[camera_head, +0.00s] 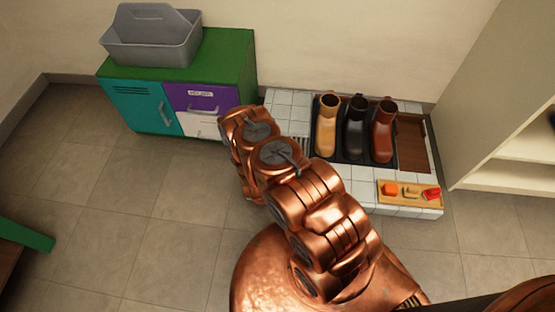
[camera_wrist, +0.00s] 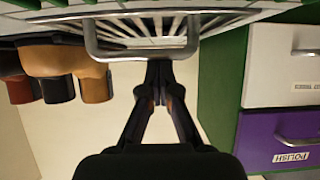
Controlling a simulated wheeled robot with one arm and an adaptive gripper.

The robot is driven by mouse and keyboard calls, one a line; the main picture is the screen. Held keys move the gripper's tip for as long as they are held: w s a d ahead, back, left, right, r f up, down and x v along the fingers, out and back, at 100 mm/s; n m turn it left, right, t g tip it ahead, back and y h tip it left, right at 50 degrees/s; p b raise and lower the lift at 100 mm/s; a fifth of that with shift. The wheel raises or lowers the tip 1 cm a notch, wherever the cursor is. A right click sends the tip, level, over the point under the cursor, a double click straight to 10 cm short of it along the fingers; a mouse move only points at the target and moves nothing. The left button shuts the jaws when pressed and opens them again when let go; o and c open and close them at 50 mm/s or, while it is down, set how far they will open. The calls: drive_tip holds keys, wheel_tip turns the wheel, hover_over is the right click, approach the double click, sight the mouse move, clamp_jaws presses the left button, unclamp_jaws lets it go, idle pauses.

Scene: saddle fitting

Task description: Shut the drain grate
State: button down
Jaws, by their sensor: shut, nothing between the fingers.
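The drain grate, with pale metal slats, spans the top of the wrist view (camera_wrist: 150,28). Its grey bar handle (camera_wrist: 140,54) crosses in front of the slats. In the head view a small part of the grate (camera_head: 300,146) shows beside my arm, at the left of the white tiled platform (camera_head: 284,98). My gripper (camera_wrist: 159,72) is shut and empty, its fingertips right by the handle bar in the picture. I cannot tell whether they touch it. My arm hides the gripper and most of the grate in the head view. The grate's exact angle is unclear.
Tan, black and brown boots (camera_head: 355,130) stand in a dark tray right of the grate. A small wooden tray (camera_head: 408,202) holds coloured items at the platform's front. A green cabinet (camera_head: 228,75) with teal and purple fronts carries a grey caddy (camera_head: 150,45). Shelving stands right.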

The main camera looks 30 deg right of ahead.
drive_tip(key=r, duration=0.1)
drive_tip(key=r+p, duration=0.1)
drive_tip(key=r, duration=0.1)
drive_tip(key=shift+s+a+r+p, duration=0.1)
drive_tip(key=shift+s+a+p, duration=0.1)
drive_tip(key=shift+s+p, duration=0.15)
drive_tip(key=shift+s+a, duration=0.8)
drive_tip(key=shift+s, duration=0.3)
drive_tip(key=shift+s+a+f+p, duration=0.2)
drive_tip(key=shift+s+a, duration=0.65)
drive_tip(key=shift+s, duration=0.3)
drive_tip(key=shift+s+a+f+p, duration=0.15)
drive_tip(key=shift+s+a+f, duration=0.05)
drive_tip(key=shift+s+a, duration=0.8)
drive_tip(key=shift+s+d, duration=0.1)
